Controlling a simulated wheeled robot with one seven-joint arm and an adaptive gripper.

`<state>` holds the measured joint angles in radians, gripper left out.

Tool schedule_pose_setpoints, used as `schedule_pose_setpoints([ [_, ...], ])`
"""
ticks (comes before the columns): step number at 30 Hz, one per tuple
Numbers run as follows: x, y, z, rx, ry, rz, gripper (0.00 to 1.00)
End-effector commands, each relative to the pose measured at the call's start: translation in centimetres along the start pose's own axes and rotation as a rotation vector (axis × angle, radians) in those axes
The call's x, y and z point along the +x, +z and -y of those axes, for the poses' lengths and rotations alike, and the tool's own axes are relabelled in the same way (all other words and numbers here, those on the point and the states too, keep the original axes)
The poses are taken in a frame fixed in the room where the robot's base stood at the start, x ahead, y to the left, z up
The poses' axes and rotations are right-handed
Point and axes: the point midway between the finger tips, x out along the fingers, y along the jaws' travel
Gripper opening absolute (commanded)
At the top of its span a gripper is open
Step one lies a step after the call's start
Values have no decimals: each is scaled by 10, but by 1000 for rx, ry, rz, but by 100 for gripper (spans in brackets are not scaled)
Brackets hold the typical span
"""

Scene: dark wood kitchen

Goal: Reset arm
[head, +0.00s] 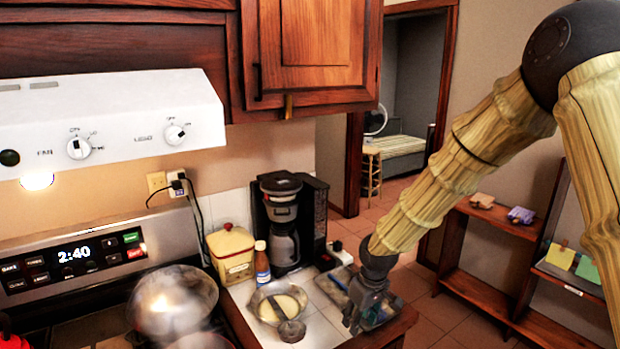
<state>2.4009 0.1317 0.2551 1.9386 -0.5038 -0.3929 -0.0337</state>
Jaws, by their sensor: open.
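My gripper (356,318) hangs at the lower end of my arm, which comes in from the upper right. It points down over the right end of the tiled counter (323,322), near the counter's edge. The gripper is open and I see nothing held in it. A flat tray-like thing (335,284) lies on the counter beside and partly behind the gripper. I cannot tell whether the fingertips touch the counter.
A glass bowl (266,303) with pale contents sits left of the gripper. A coffee maker (283,230), a brown bottle (262,264) and a cream canister (231,258) stand behind. A steaming pot (172,300) is on the stove. Open floor and low shelves (480,292) lie right.

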Motion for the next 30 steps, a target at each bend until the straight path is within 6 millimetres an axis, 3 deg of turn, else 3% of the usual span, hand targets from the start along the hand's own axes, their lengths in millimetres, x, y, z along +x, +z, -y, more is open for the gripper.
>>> schedule_pose_setpoints([
  [11, 65, 42, 22, 65, -56, 12, 44],
  [17, 115, 80, 40, 125, -93, 22, 44],
  [23, 187, 155, 69, 244, -130, 44, 44],
  [30, 257, 266, 103, 406, -118, 79, 44],
])
